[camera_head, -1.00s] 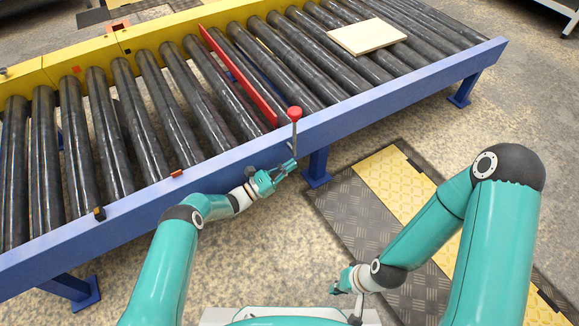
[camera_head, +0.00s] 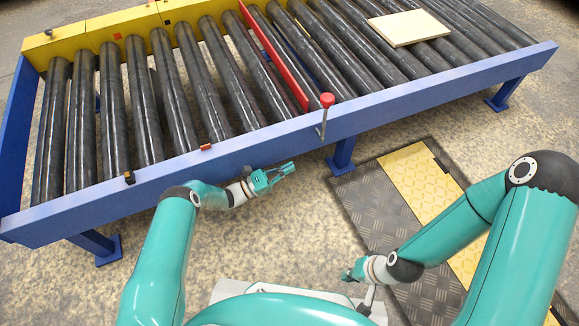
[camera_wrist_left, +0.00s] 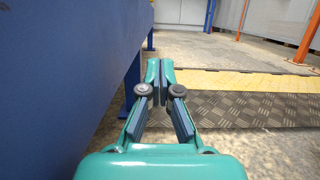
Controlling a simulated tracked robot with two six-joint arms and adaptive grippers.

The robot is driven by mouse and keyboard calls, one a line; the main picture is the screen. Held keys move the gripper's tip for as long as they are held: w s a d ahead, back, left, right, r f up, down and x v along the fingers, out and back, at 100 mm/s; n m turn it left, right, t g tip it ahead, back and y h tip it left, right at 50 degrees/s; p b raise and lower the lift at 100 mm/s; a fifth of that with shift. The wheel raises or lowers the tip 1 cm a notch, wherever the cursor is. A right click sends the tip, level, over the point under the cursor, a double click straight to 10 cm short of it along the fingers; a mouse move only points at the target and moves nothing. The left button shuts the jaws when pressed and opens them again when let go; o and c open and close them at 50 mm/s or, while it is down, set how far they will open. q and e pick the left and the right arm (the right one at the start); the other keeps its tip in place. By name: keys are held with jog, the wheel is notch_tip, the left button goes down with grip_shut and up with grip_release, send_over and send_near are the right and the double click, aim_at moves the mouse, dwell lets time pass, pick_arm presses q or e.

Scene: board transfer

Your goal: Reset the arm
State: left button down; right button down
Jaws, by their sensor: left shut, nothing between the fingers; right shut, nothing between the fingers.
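My left gripper (camera_head: 284,172) is in front of the conveyor's blue side rail, below its top edge, and points right. In the left wrist view its fingers (camera_wrist_left: 159,72) are together with nothing between them. My right gripper (camera_head: 349,274) is low near the front of my base, pointing left, shut and small in the picture. The wooden board (camera_head: 410,28) lies flat on the rollers at the far right, away from both grippers. A red bar (camera_head: 272,53) lies across the conveyor, with a red knob (camera_head: 327,100) on a lever at the near rail.
The roller conveyor's blue rail (camera_head: 400,102) runs across in front of me and stands close on the left in the wrist view. A blue leg (camera_head: 343,154) is right of my left gripper. A dark and yellow floor plate (camera_head: 373,202) lies at the right.

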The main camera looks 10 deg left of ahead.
pick_arm(q)
jog(key=s+d+f+m+g+y+p, duration=0.1)
jog(key=s+d+f+m+g+y, duration=0.15)
jog(key=s+g, duration=0.35)
jog(key=s+d+f+m+g+y, duration=0.25)
jog(key=s+f+m+g, duration=0.2)
jog(key=s, duration=0.45)
jog(key=s+a+r+m+g+y+p, duration=0.1)
jog(key=s+a+r+m+y, duration=0.25)
jog(key=s+m, duration=0.3)
jog(key=s+a+r+m+y, duration=0.2)
jog(key=s+a+m+y, duration=0.35)
jog(key=s, duration=0.25)
notch_tip(320, 180, up, 41)
jog(key=m+t+p, duration=0.1)
jog(key=m+p, duration=0.2)
jog(key=p, duration=3.5)
jog(key=shift+s+d+r, duration=0.2)
jog(key=shift+s+d, duration=0.15)
jog(key=shift+d, duration=0.05)
